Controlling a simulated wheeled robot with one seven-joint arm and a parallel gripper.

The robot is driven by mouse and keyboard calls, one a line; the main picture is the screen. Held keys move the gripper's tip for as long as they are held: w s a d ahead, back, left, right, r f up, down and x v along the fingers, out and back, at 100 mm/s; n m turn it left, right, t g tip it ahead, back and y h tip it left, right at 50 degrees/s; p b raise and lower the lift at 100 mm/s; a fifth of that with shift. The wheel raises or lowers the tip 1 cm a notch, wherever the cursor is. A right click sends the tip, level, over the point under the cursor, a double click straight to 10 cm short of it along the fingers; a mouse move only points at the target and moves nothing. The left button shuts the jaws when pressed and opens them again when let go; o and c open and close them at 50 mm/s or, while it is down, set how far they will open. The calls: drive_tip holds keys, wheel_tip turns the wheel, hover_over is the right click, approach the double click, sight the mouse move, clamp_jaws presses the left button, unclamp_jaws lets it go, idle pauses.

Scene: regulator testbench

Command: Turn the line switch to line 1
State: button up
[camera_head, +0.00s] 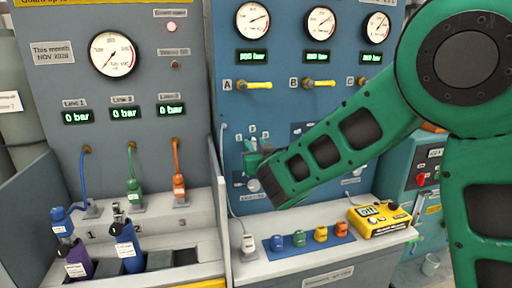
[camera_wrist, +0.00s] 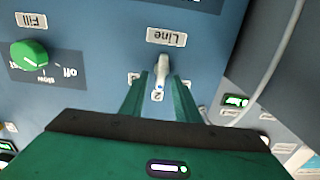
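The line switch (camera_wrist: 163,73) is a pale lever knob on the blue panel under a "Line" label (camera_wrist: 166,37), which appears upside down in the wrist view. Its lower end in that view lies towards the "2" mark (camera_wrist: 157,96). Two other marks sit at its sides, partly covered by the fingers. My gripper (camera_wrist: 160,82) is open, with one green finger on each side of the knob. A small gap seems to show on both sides; contact is unclear. In the head view my gripper (camera_head: 252,150) is at the blue panel and hides the switch.
A green fill knob (camera_wrist: 29,55) is left of the switch in the wrist view. A grey hose (camera_wrist: 270,60) runs at the right. In the head view, a yellow box (camera_head: 380,218) and a row of coloured connectors (camera_head: 300,238) are on the ledge below.

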drive_tip(key=shift+w, duration=0.25)
clamp_jaws()
drive_tip(key=shift+n, duration=0.3)
drive_tip(key=n, duration=0.5)
drive_tip(key=shift+s+a+f, duration=0.1)
drive_tip(key=shift+a, duration=0.2)
drive_tip(key=n, duration=0.6)
drive_tip(key=shift+s+a+f, duration=0.1)
drive_tip(key=shift+a+f, duration=0.15)
drive_tip(key=shift+a, duration=0.05)
drive_tip(key=shift+n, duration=0.3)
